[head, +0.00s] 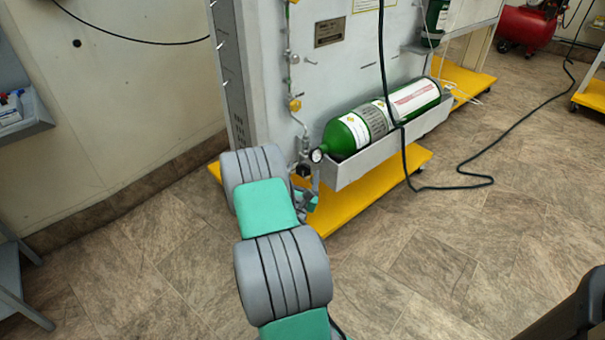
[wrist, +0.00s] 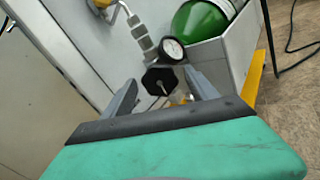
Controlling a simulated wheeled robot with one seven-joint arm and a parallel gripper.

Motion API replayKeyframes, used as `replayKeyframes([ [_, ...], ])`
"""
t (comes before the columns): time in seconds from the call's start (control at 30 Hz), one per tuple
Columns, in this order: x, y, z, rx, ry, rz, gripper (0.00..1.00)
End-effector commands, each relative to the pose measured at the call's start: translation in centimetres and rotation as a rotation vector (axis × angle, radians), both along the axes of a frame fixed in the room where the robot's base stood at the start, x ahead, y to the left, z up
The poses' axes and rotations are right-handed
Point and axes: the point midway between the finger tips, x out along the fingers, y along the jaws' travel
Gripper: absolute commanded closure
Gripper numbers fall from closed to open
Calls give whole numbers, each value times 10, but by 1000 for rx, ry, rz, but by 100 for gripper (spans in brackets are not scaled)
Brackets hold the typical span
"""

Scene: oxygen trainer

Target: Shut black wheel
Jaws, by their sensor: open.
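The black wheel (wrist: 160,79) is a dark many-sided knob below a round white-faced gauge (wrist: 172,50) in the wrist view. In the head view the wheel (head: 303,170) is small, just left of the gauge (head: 317,155) at the cylinder's valve end. My gripper (wrist: 160,92) is open, with one finger to the left of the wheel and one to the right in the wrist view. I cannot tell whether either finger touches it. In the head view my arm partly hides the gripper. The green cylinder (head: 352,132) lies in a grey tray to the right.
The grey tray (head: 372,167) and yellow base (head: 345,205) jut out on the right. The grey panel (head: 265,85) stands behind with pipes and yellow fittings. A black hose (head: 450,187) runs over the cylinder to the floor. Floor in front is clear.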

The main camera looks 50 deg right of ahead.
Motion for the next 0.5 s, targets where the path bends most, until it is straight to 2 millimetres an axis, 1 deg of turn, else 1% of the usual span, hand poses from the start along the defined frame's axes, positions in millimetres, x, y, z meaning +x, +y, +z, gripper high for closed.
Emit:
replayKeyframes([
  [0.03, 0, 0, 0, 0, 0, 0, 33],
  [0.07, 0, 0, 0, 0, 0, 0, 35],
  [0.5, 0, 0, 0, 0, -1, 0, 71],
])
